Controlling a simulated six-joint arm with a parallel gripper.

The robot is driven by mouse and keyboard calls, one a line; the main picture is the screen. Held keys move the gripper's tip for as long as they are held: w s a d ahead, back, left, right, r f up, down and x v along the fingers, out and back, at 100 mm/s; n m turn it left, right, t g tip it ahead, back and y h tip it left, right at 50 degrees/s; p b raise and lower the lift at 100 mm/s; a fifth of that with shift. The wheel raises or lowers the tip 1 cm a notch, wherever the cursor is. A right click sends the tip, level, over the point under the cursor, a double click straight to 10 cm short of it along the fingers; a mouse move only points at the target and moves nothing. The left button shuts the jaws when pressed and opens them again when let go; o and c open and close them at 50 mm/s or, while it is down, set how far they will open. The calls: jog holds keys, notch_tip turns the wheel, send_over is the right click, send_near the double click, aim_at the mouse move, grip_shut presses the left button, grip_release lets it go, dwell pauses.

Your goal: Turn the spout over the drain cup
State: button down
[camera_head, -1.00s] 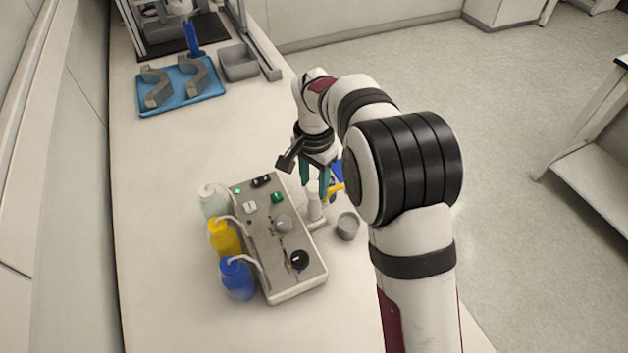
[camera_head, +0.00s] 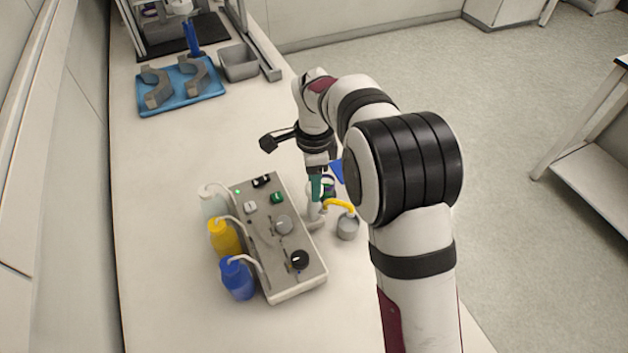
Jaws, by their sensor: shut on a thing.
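The yellow spout (camera_head: 341,204) curves out to the right from a white post (camera_head: 314,211), and its end is over the grey drain cup (camera_head: 347,227). The cup stands on the counter right of the control box. My gripper (camera_head: 315,192) points down with teal fingers and is shut at the top of the post, at the base of the spout. The exact grip is small and partly hidden by the fingers. A blue piece (camera_head: 337,170) shows behind the gripper, partly hidden by my arm.
The control box (camera_head: 312,275) with knobs and switches is just left of the gripper. White, yellow (camera_head: 223,238) and blue (camera_head: 238,279) bottles stand along its left side. A blue tray (camera_head: 207,92) with grey holders and a grey bin (camera_head: 239,63) are at the back.

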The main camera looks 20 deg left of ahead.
dwell(0.6)
jog(key=shift+c, duration=1.8)
grip_release()
notch_tip(320, 180, up, 16)
